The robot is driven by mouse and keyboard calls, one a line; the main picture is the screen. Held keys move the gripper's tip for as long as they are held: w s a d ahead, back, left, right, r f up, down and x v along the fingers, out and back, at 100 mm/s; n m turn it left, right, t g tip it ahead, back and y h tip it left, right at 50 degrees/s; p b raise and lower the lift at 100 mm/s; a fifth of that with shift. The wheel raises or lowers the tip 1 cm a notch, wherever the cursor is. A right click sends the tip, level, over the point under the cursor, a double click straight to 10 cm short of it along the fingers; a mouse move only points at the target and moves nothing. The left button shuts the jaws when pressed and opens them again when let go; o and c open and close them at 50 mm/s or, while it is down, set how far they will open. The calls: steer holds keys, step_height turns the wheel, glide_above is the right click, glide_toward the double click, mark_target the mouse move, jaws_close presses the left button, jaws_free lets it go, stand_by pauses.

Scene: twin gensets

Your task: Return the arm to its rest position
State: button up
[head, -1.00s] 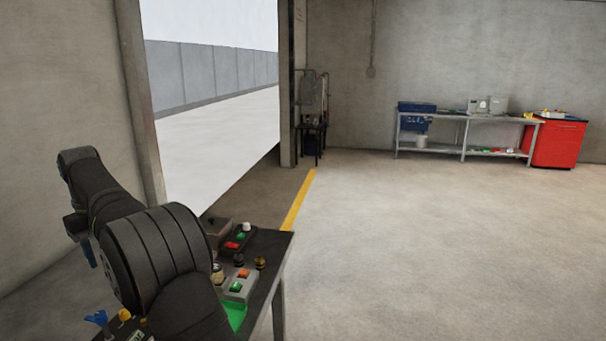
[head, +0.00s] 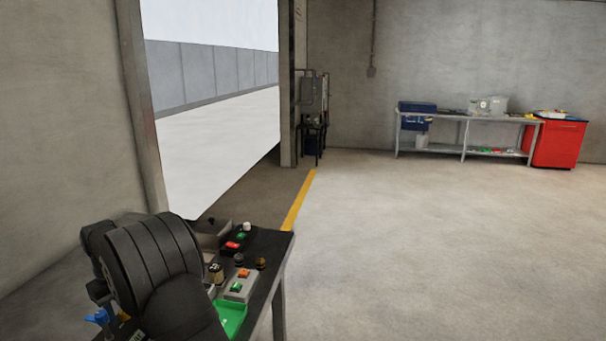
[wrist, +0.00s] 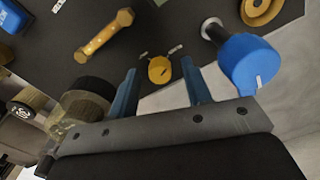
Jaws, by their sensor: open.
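My arm shows at the lower left of the head view, its dark links bent over the near end of a dark table (head: 268,243). Beyond the fingertips, on or over the dark tabletop, are a small yellow part (wrist: 159,69), a yellow dumbbell-shaped part (wrist: 104,35) and a blue-headed part with a dark knob (wrist: 250,62). A clear jar-like part with a dark cap (wrist: 82,105) is left of the fingers. In the head view my arm hides the gripper.
A grey box with red and green buttons (head: 240,286), a dark button box (head: 238,238) and a green tray (head: 231,318) are on the table beside my arm. A workbench (head: 465,118) and red cabinet (head: 556,144) stand far back. The floor right of the table is clear.

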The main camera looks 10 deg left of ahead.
steer(key=n, duration=0.8)
steer(key=shift+r+n, duration=0.1)
steer(key=shift+n, duration=0.2)
steer(key=n, duration=0.3)
steer(key=shift+n, duration=2.3)
steer(key=shift+o, duration=0.4)
